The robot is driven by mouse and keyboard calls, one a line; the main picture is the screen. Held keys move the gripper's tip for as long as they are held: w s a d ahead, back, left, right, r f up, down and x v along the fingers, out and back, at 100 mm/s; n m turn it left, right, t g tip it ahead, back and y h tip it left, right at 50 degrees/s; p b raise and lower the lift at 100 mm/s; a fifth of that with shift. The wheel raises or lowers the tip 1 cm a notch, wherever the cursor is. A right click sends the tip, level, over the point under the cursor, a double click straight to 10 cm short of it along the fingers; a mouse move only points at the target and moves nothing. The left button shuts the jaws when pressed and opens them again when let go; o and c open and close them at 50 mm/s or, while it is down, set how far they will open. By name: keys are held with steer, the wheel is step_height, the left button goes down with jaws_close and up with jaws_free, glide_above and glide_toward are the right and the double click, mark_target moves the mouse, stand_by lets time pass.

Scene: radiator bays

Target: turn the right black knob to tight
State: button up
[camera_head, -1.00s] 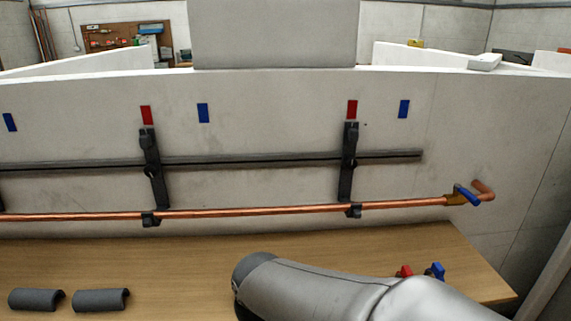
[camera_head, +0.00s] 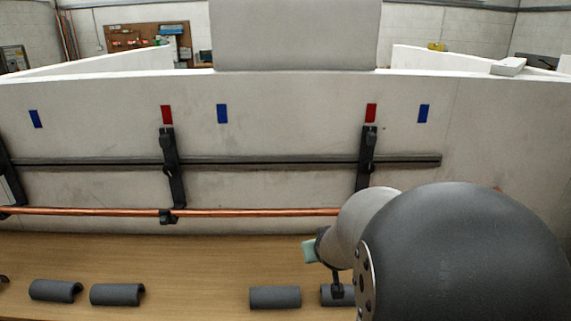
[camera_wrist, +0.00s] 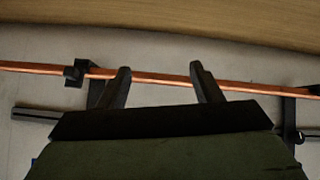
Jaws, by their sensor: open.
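The left bracket (camera_head: 174,185) shows in full. I cannot tell its knob's setting or the right one's. In the wrist view, my gripper (camera_wrist: 160,78) is open and empty, its fingers apart near the copper pipe (camera_wrist: 160,79). Two brackets show there, one by the left finger and one at the right edge (camera_wrist: 288,120); a small round dark part (camera_wrist: 299,137) is on it.
A grey rail (camera_head: 270,161) runs across the panel above the copper pipe. Red and blue labels (camera_head: 222,113) are above it. Dark half-round shells (camera_head: 117,294) lie on the wooden bench (camera_head: 200,260), whose middle is clear. My arm covers the right side.

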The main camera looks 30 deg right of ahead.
steer(key=w+d+r+m+t+h, duration=0.15)
steer(key=d+r+t, duration=0.3)
steer(key=d, duration=0.75)
steer(key=t+h, duration=0.2)
steer(key=t, duration=0.1)
glide_toward(369, 168)
steer(key=shift+m, duration=0.25)
steer(key=p+x, duration=0.2)
steer(key=x, duration=0.7)
steer(key=shift+w+d, duration=0.1)
steer(key=shift+w, duration=0.15)
steer(key=c, duration=1)
